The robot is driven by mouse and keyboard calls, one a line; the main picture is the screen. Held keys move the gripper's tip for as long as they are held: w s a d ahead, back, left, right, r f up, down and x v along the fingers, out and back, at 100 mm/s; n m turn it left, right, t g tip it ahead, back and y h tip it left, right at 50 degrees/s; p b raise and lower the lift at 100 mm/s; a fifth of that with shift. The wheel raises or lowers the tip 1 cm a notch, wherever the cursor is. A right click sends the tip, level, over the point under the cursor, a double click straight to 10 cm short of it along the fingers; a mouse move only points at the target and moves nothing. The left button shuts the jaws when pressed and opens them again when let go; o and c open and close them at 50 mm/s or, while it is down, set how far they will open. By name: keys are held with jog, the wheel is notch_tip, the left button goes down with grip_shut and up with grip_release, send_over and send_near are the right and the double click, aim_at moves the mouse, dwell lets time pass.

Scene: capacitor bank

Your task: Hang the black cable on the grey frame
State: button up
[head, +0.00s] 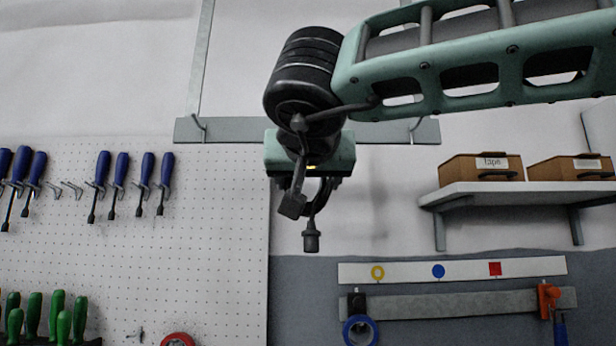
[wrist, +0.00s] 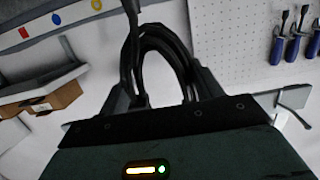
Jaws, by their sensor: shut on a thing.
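The black cable (head: 311,238) is a coiled loop with a connector end hanging below my gripper (head: 318,190) in the head view. In the wrist view the cable (wrist: 158,38) arches between the two fingers of my gripper (wrist: 163,90), which is shut on it. The grey frame (head: 238,131) is on the wall, with a horizontal bar, an upright on the left, and a hook near each end. My gripper and wrist overlap the middle of the bar in the head view and hide that part. Part of the frame (wrist: 293,96) shows at the right in the wrist view.
A pegboard (head: 120,240) with blue and green screwdrivers is at the left. A shelf (head: 520,192) with cardboard boxes is at the right. Below it, a grey rail (head: 455,306) holds a blue tape roll (head: 360,330) and an orange-and-blue tool (head: 550,300). The wall beside my gripper is clear.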

jog(key=shift+w+f, duration=0.1)
jog(key=shift+f, duration=0.35)
jog(key=o, duration=1.1)
jog(key=shift+w, duration=0.1)
jog(key=shift+c, duration=0.2)
jog(key=shift+r, duration=0.15)
jog(key=shift+s, duration=0.4)
jog(key=s+r+b, duration=0.3)
jog(key=s, duration=1.3)
jog(key=shift+s+a+r+b, duration=0.15)
jog(key=shift+s+a+b, duration=0.1)
jog(key=shift+b, duration=0.05)
